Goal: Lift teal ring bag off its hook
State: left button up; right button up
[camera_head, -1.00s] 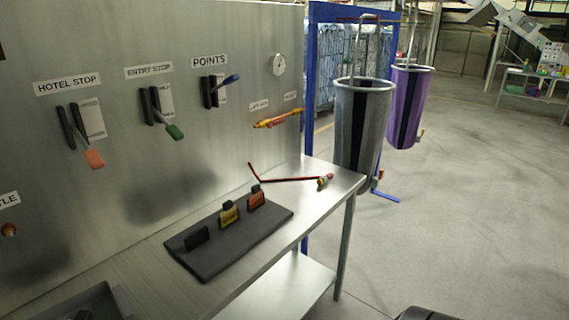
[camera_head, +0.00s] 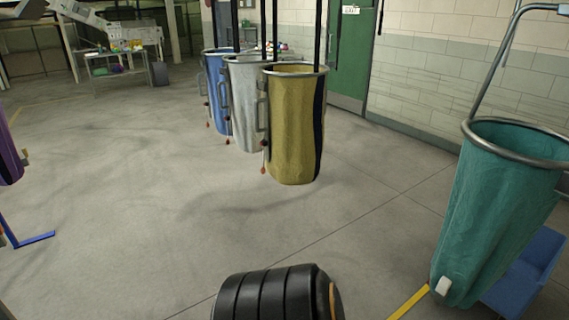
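The teal ring bag (camera_head: 500,215) hangs at the right of the head view, its metal ring rim at the top. A bent grey metal bar (camera_head: 497,65) rises from the ring toward the upper right corner. The hook is not clearly visible. The bag tilts in the picture, and its right side is cut by the frame edge. A pale tag shows near its bottom. Neither of my grippers is in view. A black ribbed part, likely mine, shows at the bottom centre.
A yellow bag (camera_head: 292,125), a grey bag (camera_head: 247,105) and a blue bag (camera_head: 216,92) hang in a row at the centre. A purple bag (camera_head: 8,150) is cut at the left edge. A blue block (camera_head: 530,275) is behind the teal bag. Open floor lies at centre left.

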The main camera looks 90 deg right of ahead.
aim_at(509, 171)
jog(key=z, duration=4.15)
jog(key=i+j, duration=0.2)
jog(key=i, duration=0.15)
